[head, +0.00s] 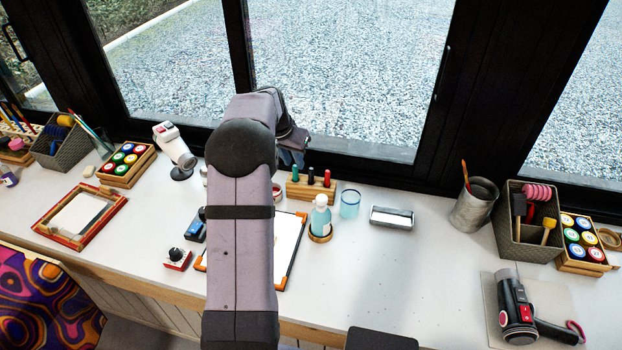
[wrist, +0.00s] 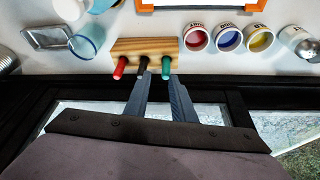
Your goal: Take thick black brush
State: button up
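A wooden block (head: 308,192) holds three thick upright brush pens. The black one (wrist: 143,64) stands in the middle, with a red one (wrist: 119,67) and a green one (wrist: 166,67) on either side. In the head view the middle one (head: 311,176) looks dark. My gripper (wrist: 160,78) is open, its two blue-grey fingers apart and nothing held between them. Its fingertips show close to the black and green pens in the wrist view; whether they touch cannot be told. In the head view the gripper (head: 291,158) is behind the block, near the window side.
The right-centre worktop is clear.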

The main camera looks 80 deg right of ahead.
aim_at(310, 169)
jog(key=shift+m, duration=0.5)
jog(key=shift+s+d+f+p, duration=0.6)
jog(key=shift+s+f+p, duration=0.1)
jog(key=shift+f, duration=0.4)
jog(key=shift+s+d+f+p, duration=0.65)
jog(key=shift+s+f+p, duration=0.1)
jog(key=shift+f, duration=0.4)
jog(key=shift+s+d+f+p, duration=0.6)
jog(key=shift+s+f+p, duration=0.1)
jog(key=shift+f, duration=0.4)
grip_shut()
